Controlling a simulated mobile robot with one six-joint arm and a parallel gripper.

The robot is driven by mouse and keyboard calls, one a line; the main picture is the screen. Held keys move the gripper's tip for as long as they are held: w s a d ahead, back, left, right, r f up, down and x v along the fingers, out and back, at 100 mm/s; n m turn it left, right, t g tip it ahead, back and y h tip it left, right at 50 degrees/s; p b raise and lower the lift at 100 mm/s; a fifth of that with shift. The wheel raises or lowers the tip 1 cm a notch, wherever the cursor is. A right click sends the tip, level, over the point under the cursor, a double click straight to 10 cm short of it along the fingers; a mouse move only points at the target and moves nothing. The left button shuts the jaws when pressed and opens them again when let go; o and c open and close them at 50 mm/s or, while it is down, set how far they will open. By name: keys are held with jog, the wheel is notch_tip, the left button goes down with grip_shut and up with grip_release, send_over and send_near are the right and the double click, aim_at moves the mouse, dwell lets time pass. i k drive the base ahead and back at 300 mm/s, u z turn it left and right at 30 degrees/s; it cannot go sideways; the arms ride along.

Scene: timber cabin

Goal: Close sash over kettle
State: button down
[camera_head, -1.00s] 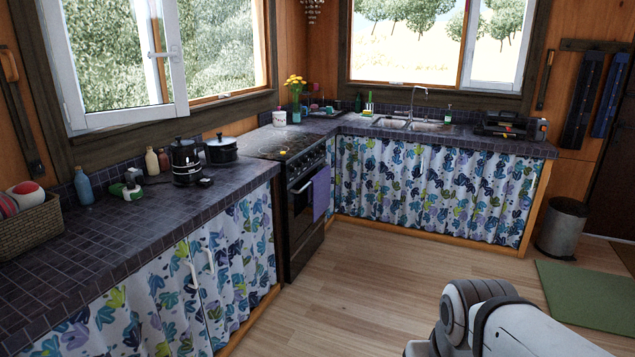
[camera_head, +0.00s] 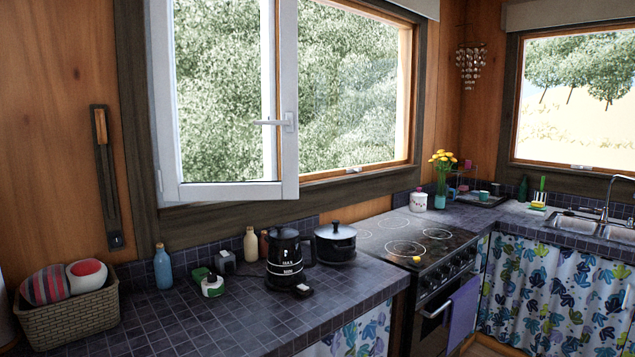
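The white window sash (camera_head: 228,190) is hinged at its left side and stands open, swung into the room above the tiled counter. Its lever handle (camera_head: 289,122) is on its right stile. My gripper is not in view.
A black lidded pot (camera_head: 335,242) stands right of the kettle. Bottles (camera_head: 163,266), a green-and-white item (camera_head: 211,285) and a wicker basket (camera_head: 68,318) line the counter's left. The stove (camera_head: 410,245) is further right.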

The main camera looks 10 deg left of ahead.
aim_at(171, 184)
jog(key=u, duration=0.45)
jog(key=i, duration=1.8)
jog(key=u, duration=0.5)
